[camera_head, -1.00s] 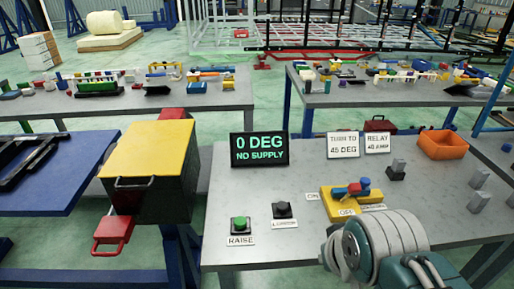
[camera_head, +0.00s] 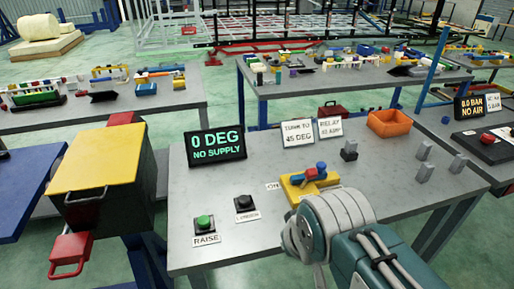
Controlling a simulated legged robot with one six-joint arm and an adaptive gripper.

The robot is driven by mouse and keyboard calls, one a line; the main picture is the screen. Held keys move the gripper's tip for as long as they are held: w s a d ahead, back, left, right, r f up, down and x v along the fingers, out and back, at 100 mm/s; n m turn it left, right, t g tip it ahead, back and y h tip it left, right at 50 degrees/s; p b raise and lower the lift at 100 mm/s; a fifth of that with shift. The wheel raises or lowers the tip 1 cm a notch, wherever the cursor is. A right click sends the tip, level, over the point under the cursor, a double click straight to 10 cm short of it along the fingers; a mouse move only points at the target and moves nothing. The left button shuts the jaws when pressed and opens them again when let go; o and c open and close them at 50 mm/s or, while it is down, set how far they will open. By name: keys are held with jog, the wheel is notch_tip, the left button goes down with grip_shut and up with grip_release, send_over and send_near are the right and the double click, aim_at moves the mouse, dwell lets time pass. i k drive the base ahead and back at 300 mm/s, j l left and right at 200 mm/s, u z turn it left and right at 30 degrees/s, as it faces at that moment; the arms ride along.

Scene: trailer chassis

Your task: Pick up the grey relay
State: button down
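Several small grey blocks stand on the right part of the grey worktable. One darker grey block (camera_head: 349,150) sits on a black base behind the yellow switch unit. Lighter grey upright blocks stand further right: one at the back (camera_head: 425,150), one at the right (camera_head: 456,161) and one nearer the front (camera_head: 424,172). They look alike at this size, and I cannot tell which is the relay. A white sign (camera_head: 330,127) reading RELAY, with 40 AMP less clear, stands behind them. My arm rises at the bottom centre, left of the blocks; my gripper does not show.
The yellow switch unit (camera_head: 311,185), with red and blue parts, stands just beyond my arm. An orange bin (camera_head: 389,123) is at the table's back. A display (camera_head: 216,146) reads 0 DEG NO SUPPLY. Green (camera_head: 204,224) and black (camera_head: 245,204) buttons are at left.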

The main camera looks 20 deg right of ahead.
aim_at(351, 146)
jog(key=i+l, duration=0.15)
jog(key=l, duration=0.25)
jog(key=i+l, duration=0.15)
jog(key=l, duration=0.25)
jog(key=i+l, duration=0.15)
jog(key=l, duration=0.25)
jog(key=i+l, duration=0.1)
jog(key=l, duration=0.35)
jog(key=z, duration=0.05)
